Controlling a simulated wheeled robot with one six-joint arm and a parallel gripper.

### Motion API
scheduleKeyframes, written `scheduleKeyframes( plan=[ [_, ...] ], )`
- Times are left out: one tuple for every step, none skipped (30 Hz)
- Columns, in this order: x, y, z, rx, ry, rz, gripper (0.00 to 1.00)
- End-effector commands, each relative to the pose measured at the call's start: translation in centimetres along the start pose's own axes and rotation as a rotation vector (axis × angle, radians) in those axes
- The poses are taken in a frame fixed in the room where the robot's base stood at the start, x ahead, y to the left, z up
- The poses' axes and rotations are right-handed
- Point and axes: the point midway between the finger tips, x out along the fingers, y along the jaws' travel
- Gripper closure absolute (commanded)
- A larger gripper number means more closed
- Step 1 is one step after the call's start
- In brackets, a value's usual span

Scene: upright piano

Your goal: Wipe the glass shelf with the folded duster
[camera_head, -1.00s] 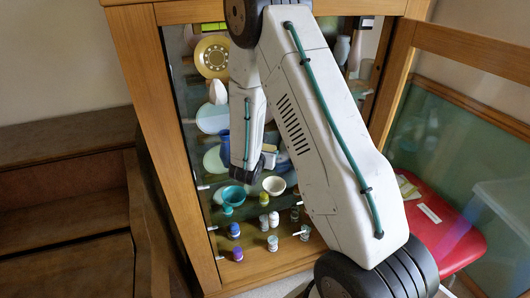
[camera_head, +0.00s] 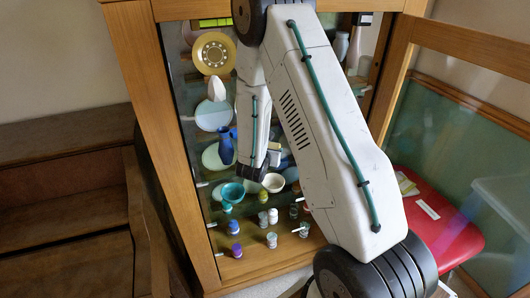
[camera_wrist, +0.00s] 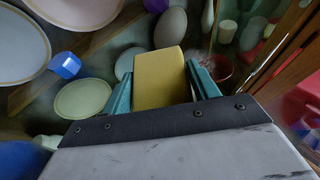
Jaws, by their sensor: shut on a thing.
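My gripper (camera_wrist: 162,68) is shut on the folded duster (camera_wrist: 158,85), a yellow block held between two teal fingers in the wrist view. In the head view my gripper (camera_head: 270,158) is inside the wooden cabinet, partly hidden by my arm, near a blue jug and bowls. The cabinet has several glass shelves; one glass shelf (camera_head: 211,188) shows around the bowls, much of it behind my arm. I cannot tell whether the duster touches glass.
Several small jars are lower down. A yellow plate (camera_head: 213,54) is higher. The glazed door (camera_head: 470,110) stands open at right, above a red seat (camera_head: 445,235).

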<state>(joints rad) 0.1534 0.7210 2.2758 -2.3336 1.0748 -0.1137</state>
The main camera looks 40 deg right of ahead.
Motion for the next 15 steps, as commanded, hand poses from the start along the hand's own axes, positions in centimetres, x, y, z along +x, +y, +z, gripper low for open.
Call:
scheduleKeyframes(
  plan=[
    [0.3,-0.5,0.2,0.001,0.000,-0.003,0.59],
    [0.4,-0.7,0.2,0.001,0.000,-0.003,0.59],
    [0.6,-0.9,0.3,0.001,0.000,-0.002,0.59],
    [0.7,-1.1,0.4,0.000,0.000,-0.001,0.59],
    [0.7,-1.2,0.4,0.001,0.000,-0.002,0.59],
    [0.8,-1.3,0.4,0.001,0.000,-0.002,0.59],
    [0.8,-1.3,0.4,0.001,0.000,-0.001,0.59],
    [0.9,-1.4,0.5,0.001,0.000,-0.001,0.59],
    [0.9,-1.4,0.5,0.001,0.000,-0.001,0.59],
    [1.0,-1.5,0.5,0.001,0.000,-0.001,0.59],
    [1.1,-1.7,0.5,0.000,0.000,-0.001,0.59],
    [1.2,-1.9,0.6,0.000,0.000,-0.001,0.59],
    [1.4,-2.1,0.6,0.000,0.000,-0.002,0.59],
    [1.5,-2.3,0.6,0.001,0.000,-0.002,0.59],
    [1.8,-2.6,0.7,0.001,0.000,-0.003,0.59]
  ],
)
